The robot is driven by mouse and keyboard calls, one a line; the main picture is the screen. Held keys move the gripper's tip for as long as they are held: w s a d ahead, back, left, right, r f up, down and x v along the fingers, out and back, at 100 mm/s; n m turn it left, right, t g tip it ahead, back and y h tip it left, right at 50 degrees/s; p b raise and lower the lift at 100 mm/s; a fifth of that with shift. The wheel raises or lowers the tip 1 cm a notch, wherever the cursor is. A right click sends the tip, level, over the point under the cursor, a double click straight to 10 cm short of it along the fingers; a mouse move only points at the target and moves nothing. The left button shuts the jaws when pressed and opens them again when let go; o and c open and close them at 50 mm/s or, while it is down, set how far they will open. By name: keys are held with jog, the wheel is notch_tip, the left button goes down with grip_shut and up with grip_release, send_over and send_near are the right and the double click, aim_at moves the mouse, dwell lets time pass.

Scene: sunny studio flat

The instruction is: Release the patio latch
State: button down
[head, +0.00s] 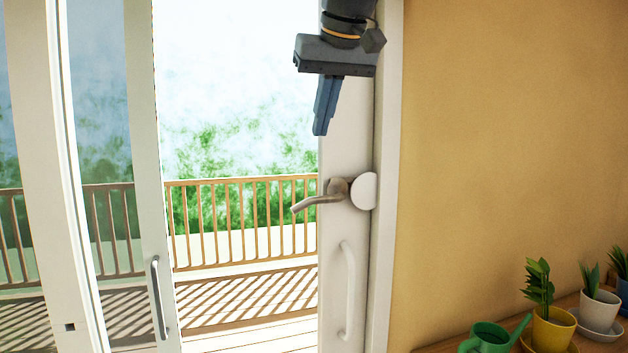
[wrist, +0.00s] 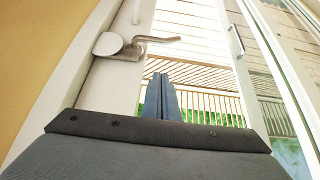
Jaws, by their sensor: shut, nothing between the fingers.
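The patio latch is a metal lever (head: 318,201) on the white door stile (head: 340,230), pointing left and drooping slightly at its tip. Its round base sits beside a white rounded cover (head: 367,191). In the wrist view the lever (wrist: 158,39) and the white cover (wrist: 108,44) show at the top left, beyond my fingers. My gripper (head: 320,134) is above the lever in the head view, fingers pointing down, shut and empty, apart from the lever. In the wrist view my gripper (wrist: 160,77) shows two fingers pressed together.
A pale vertical pull handle (head: 346,290) is below the lever. Another pull handle (head: 160,298) is on the left panel. A deck railing (head: 240,215) lies outside. At the lower right are a green watering can (head: 488,338) and potted plants, including a yellow pot (head: 553,328).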

jog(key=p, duration=0.3)
send_near(312, 182)
jog(key=f, duration=0.1)
jog(key=s+a+f, duration=0.1)
jog(key=shift+s+a+f, duration=0.2)
jog(key=shift+a+f, duration=0.1)
jog(key=shift+f, duration=0.1)
jog(key=shift+s+d+f+p, duration=0.1)
jog(key=shift+s+f+p, duration=0.05)
jog(key=shift+f, duration=0.8)
jog(key=shift+s+d+f+p, duration=0.1)
jog(key=shift+s+f+p, duration=0.1)
jog(key=shift+f, duration=0.8)
jog(key=shift+s+a+f, duration=0.1)
jog(key=shift+a, duration=0.15)
